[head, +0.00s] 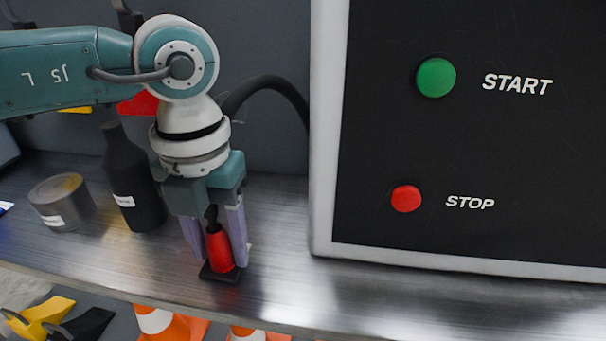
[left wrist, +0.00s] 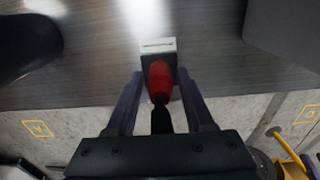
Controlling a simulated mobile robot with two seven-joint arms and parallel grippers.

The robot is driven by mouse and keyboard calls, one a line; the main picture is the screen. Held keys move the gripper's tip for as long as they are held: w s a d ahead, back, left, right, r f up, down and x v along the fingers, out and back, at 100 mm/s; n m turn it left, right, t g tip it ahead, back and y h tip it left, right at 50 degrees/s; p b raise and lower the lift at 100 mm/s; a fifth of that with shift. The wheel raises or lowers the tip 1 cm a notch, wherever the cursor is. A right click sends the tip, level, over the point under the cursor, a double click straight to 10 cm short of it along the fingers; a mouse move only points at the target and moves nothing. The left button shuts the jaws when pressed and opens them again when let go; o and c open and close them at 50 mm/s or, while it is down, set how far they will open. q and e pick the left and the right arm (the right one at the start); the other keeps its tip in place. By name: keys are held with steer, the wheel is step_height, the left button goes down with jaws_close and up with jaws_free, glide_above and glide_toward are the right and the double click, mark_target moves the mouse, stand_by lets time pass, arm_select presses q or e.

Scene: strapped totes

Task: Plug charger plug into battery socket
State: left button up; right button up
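The charger plug, a red body with a black rear end, (head: 220,250) stands upright at a small black base (head: 220,276) on the metal bench. It also shows in the left wrist view (left wrist: 160,78), with a pale strip beyond it. My left gripper (head: 218,252) points down with its two purple fingers on either side of the plug. In the left wrist view the fingers (left wrist: 160,80) stand apart, with gaps between them and the red body. My right gripper is in neither view. I cannot make out a battery socket.
A cabinet (head: 322,150) with a green START button (head: 436,77) and a red STOP button (head: 406,199) stands right of the arm. A black bottle (head: 130,180) and grey tin (head: 62,203) stand left. Orange cones (head: 160,322) are below the bench (head: 285,270).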

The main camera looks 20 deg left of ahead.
mark_target(211, 215)
arm_select(q)
jaws_close()
stand_by(0.5)
steer(key=shift+r, duration=0.1)
stand_by(0.6)
steer(key=shift+r+p, duration=2.8)
steer(key=shift+r, duration=0.15)
steer(key=shift+r, duration=0.1)
step_height(211, 215, up, 6)
steer(key=p, duration=0.5)
steer(key=shift+p, duration=0.3)
